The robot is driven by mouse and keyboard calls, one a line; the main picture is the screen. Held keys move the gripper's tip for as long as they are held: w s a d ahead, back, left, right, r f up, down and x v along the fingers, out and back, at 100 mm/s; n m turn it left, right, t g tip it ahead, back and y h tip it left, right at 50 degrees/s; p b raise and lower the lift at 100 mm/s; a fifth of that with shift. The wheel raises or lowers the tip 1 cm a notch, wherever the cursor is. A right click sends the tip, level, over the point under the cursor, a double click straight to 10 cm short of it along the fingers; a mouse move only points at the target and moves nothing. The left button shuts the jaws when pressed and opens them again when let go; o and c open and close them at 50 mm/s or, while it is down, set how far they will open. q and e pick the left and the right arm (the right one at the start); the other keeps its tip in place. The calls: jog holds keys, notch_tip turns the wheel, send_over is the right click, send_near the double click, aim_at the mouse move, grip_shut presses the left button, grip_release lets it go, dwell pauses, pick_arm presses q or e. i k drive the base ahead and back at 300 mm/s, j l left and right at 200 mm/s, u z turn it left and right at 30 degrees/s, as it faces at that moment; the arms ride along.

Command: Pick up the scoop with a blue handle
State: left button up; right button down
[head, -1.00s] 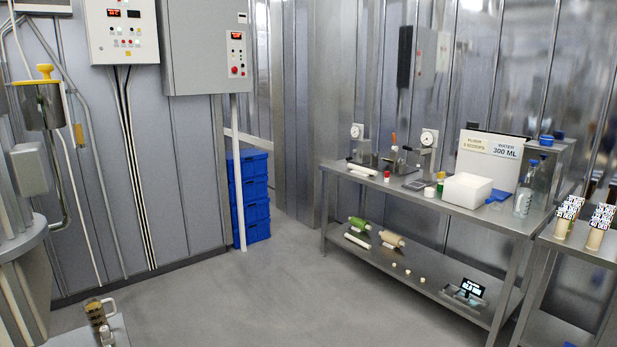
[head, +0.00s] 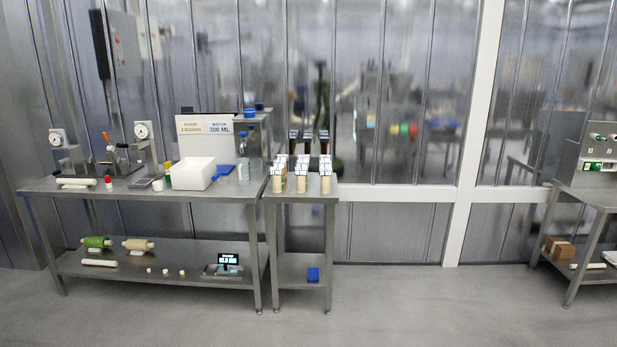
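A small blue item (head: 224,171) lies on the top of the left steel table (head: 130,189), just right of a white box (head: 188,175). It looks like the scoop's blue handle, but it is too small to make out a scoop bowl. Neither of my grippers is in the head view.
A clear bottle with a blue cap (head: 243,171) stands right of the blue item. A sign board (head: 205,126) is behind the box. A narrow steel table (head: 300,190) with several beige containers adjoins on the right. The floor (head: 400,300) in front is clear.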

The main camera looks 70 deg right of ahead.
aim_at(218, 176)
jog(key=z, duration=1.85)
jog(key=u, duration=3.15)
jog(key=z, duration=3)
